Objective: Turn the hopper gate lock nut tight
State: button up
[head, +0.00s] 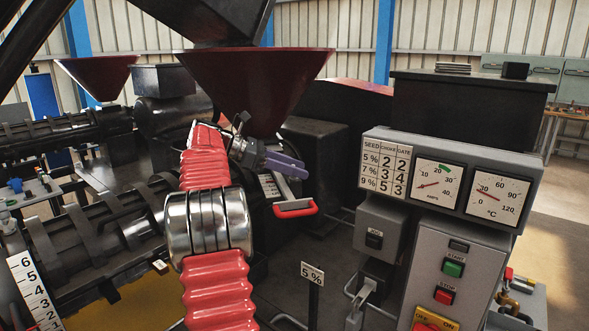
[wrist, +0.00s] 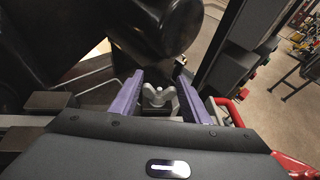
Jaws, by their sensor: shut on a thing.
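The lock nut (wrist: 160,97) is a grey winged nut, seen in the wrist view between the two purple fingers of my gripper (wrist: 160,86). The gripper is shut on it, one finger on each side. In the head view my gripper (head: 286,163) is under the dark red hopper (head: 255,82), where the nut itself cannot be made out. The gate's red handle (head: 295,208) hangs just below the fingers and also shows right of them in the wrist view (wrist: 230,111). How tight the nut sits cannot be told.
A control panel (head: 455,240) with gauges and buttons stands at the right. A 5 % sign (head: 312,273) stands on a post in front of it. The ribbed press barrel (head: 100,232) lies at the left. A second hopper (head: 98,72) is behind. Open floor shows at far right.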

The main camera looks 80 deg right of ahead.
jog(key=shift+m+y, duration=0.6)
jog(key=o, duration=1)
jog(key=shift+o, duration=0.2)
